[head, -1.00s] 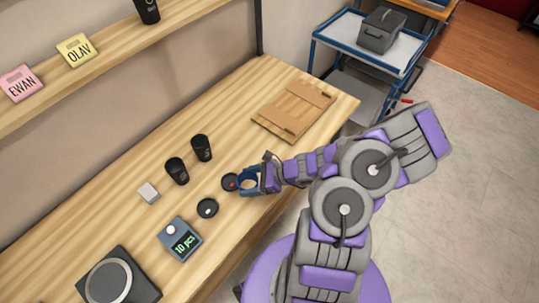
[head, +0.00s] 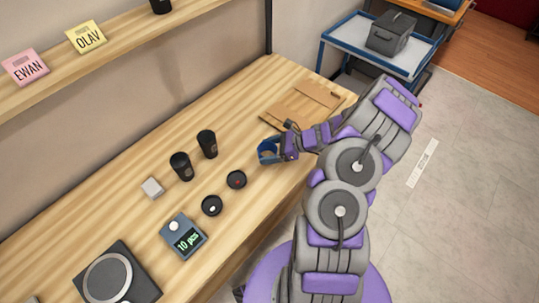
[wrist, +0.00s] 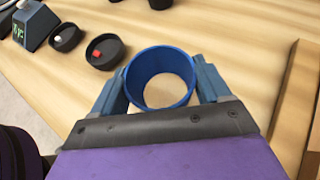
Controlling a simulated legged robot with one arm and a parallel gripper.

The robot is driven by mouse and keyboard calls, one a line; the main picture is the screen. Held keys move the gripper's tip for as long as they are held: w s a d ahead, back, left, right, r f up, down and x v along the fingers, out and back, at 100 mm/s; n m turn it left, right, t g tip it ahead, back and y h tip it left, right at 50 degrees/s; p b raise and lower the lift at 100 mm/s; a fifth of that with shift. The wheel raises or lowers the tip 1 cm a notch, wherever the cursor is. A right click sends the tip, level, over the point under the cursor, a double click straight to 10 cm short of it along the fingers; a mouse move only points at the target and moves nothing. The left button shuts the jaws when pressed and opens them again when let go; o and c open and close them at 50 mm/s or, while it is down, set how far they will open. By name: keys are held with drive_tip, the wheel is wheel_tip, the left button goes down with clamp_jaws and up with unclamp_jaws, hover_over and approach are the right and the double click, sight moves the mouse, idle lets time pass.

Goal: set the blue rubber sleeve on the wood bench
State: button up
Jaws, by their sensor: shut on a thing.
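The blue rubber sleeve (wrist: 161,53) is an open ring held between the two fingers of my gripper (wrist: 160,88) in the wrist view. In the head view the sleeve (head: 267,151) shows at the end of my gripper (head: 277,150), over the wood bench (head: 238,112). Bench wood shows through the ring. I cannot tell whether the sleeve touches the bench top.
Two black cups (head: 181,166) stand left of the gripper. Two small black dishes (head: 236,179) lie nearer the front, by a counter reading 10 pcs (head: 184,237). A white block (head: 152,188) sits further left.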

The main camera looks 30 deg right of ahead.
wheel_tip(320, 180, down, 3)
drive_tip(key=shift+r+b, duration=0.2)
drive_tip(key=shift+b, duration=0.2)
drive_tip(key=shift+d+r, duration=0.1)
drive_tip(key=shift+d, duration=0.15)
drive_tip(key=o, duration=0.8)
drive_tip(key=shift+d, duration=0.15)
drive_tip(key=shift+o, duration=0.9)
drive_tip(key=shift+a, duration=0.2)
